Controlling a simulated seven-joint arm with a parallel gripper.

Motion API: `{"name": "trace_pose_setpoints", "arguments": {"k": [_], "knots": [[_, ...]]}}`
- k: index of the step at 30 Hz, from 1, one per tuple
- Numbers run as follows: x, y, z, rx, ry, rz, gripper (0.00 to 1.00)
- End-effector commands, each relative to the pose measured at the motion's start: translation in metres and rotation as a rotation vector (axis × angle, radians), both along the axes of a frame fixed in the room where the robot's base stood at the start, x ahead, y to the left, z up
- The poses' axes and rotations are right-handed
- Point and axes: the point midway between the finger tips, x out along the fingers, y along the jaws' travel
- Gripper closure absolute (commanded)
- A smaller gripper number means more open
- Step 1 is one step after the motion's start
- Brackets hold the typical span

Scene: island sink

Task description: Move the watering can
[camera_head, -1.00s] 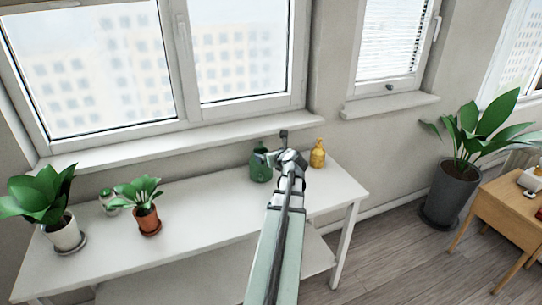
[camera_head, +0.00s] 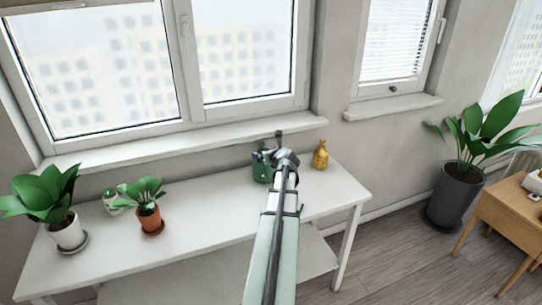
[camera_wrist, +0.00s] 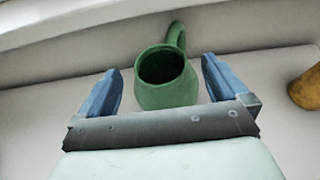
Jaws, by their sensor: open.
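The green watering can (camera_head: 261,171) stands on the white table, near its back edge under the window sill. My arm partly hides it in the head view. In the wrist view the watering can (camera_wrist: 168,78) shows its round open top, with a curved handle or spout rising behind it. My gripper (camera_wrist: 160,82) is open, with one blue finger to the left of the can and one to the right. The fingers stand apart from the can, with gaps on both sides. My gripper also shows at the can in the head view (camera_head: 270,150).
A yellow bottle (camera_head: 320,155) stands just right of the can. A small potted plant (camera_head: 150,218), a green-and-white jar (camera_head: 111,200) and a larger white-potted plant (camera_head: 68,232) stand to the left on the white table (camera_head: 200,215). The window sill (camera_head: 190,147) runs close behind.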

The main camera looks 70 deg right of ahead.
Motion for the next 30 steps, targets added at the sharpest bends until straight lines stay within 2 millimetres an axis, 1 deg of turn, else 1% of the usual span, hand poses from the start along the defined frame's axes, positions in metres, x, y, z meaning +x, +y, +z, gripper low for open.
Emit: {"name": "trace_pose_setpoints", "arguments": {"k": [1, 3, 12, 18, 27, 30], "knots": [[0.008, -0.008, -0.004, 0.000, 0.000, 0.001, 0.00], [0.015, -0.015, -0.007, 0.000, 0.000, 0.001, 0.00], [0.037, -0.036, -0.021, 0.000, 0.000, 0.000, 0.00], [0.043, -0.040, -0.024, -0.001, -0.001, 0.000, 0.00], [0.043, -0.040, -0.024, -0.001, -0.001, 0.000, 0.00], [0.043, -0.040, -0.024, -0.001, -0.001, 0.000, 0.09]]}}
